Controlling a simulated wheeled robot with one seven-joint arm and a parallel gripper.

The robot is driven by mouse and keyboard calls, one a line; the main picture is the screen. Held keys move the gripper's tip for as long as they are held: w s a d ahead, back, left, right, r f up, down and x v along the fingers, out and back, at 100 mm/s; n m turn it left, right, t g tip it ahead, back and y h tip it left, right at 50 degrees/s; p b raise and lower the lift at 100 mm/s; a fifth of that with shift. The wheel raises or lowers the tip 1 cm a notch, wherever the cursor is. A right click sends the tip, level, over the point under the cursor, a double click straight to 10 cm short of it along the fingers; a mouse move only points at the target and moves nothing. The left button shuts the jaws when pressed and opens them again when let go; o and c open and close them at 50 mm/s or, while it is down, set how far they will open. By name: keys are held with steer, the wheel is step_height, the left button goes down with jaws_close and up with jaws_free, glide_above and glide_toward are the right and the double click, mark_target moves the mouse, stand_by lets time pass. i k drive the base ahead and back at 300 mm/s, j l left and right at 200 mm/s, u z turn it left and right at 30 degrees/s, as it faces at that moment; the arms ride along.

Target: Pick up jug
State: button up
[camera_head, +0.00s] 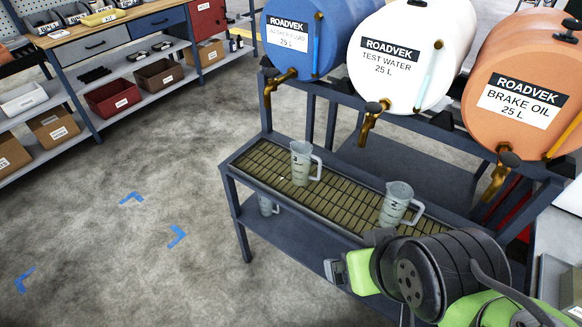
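Two translucent measuring jugs with handles and dark markings stand upright on the slatted drip tray (250,160) of the dark trolley. One jug (301,163) is near the tray's middle left. The other jug (396,203) is nearer to me, at the right. A third jug (267,205) shows partly below the tray, largely hidden by its edge. My gripper (335,271) is at the lower right, in front of the trolley and apart from the jugs in the picture. Its fingers are small and turned so that I cannot tell whether they are open.
Blue (318,62), white (419,91) and orange (515,127) drums lie above the tray, with brass taps hanging over it. A workbench (110,38) with boxes on shelves stands at the upper left. The floor left of the trolley is clear, with blue corner marks (177,236).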

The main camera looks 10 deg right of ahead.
mark_target(301, 151)
steer(key=i+j+u, duration=0.25)
steer(key=i+j, duration=0.55)
steer(key=j, duration=0.15)
